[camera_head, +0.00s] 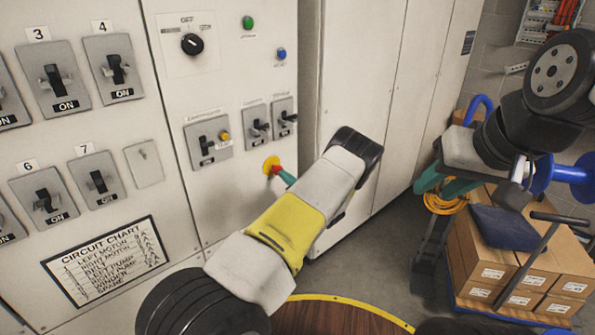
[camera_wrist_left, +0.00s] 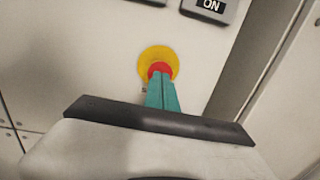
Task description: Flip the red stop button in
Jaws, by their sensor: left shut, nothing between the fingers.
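The red stop button (camera_head: 275,169) sits on a round yellow plate (camera_head: 269,163) on the cabinet front, below the small switches. In the left wrist view the red button (camera_wrist_left: 160,69) shows just beyond my fingertips, on its yellow plate (camera_wrist_left: 146,62). My left gripper (camera_head: 284,175) is shut with nothing between its teal fingers. Its tips (camera_wrist_left: 160,80) are at the button's face and cover its lower part. I cannot tell whether they touch it. My right gripper (camera_head: 436,180) is at the right, away from the cabinet, its teal fingers apart and empty.
Toggle switches (camera_head: 209,141) and a knob (camera_head: 192,44) are above the button. Numbered breakers (camera_head: 52,79) and a circuit chart (camera_head: 105,262) are to the left. Cardboard boxes (camera_head: 490,262) on a cart stand at the right. Grey floor lies between cabinet and cart.

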